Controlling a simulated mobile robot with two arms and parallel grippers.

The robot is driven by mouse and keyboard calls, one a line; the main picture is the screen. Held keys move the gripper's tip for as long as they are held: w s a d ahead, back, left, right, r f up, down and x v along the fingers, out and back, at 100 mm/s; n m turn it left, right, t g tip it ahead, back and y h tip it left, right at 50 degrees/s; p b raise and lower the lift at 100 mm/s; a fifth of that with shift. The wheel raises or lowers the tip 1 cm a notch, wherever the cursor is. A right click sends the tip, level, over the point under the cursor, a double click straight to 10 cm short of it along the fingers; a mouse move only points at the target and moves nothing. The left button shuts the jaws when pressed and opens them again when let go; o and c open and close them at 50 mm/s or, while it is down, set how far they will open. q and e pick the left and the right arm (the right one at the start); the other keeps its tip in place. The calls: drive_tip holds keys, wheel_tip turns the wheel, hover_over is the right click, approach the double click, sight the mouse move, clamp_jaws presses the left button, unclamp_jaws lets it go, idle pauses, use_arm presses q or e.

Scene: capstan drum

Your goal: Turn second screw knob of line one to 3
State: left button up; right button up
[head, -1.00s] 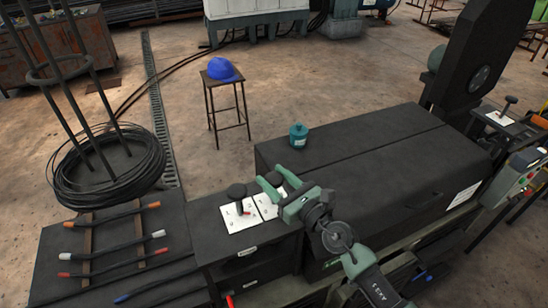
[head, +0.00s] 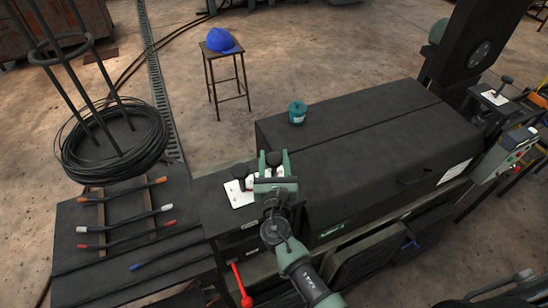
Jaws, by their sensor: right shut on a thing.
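Two black screw knobs stand on white dial plates on top of the dark cabinet. The first knob (head: 240,171) is free, with its white plate (head: 237,198) partly visible below it. The second knob (head: 274,158) is just right of it, between the fingers of my right gripper (head: 273,160). My right gripper is shut on this second knob. Its body hides most of the second plate, so the markings and the knob's setting cannot be read. My left gripper is not in view.
A teal canister (head: 297,112) stands on the long dark machine housing (head: 370,145) to the right. Cable pieces lie on the rack (head: 125,215) at left. A red-handled lever (head: 242,285) is below the cabinet. A stool with a blue cap (head: 219,40) stands behind.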

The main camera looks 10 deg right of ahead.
idle(0.4)
drive_tip(key=o, duration=1.4)
drive_tip(key=s+b, duration=0.1)
drive_tip(key=s, duration=0.2)
drive_tip(key=s+a+b, duration=0.1)
drive_tip(key=s, duration=0.2)
drive_tip(key=shift+s+a+f, duration=0.15)
drive_tip(key=shift+s, duration=0.1)
drive_tip(key=shift+s+a+r, duration=0.1)
drive_tip(key=shift+s+r, duration=0.1)
drive_tip(key=shift+s, duration=0.35)
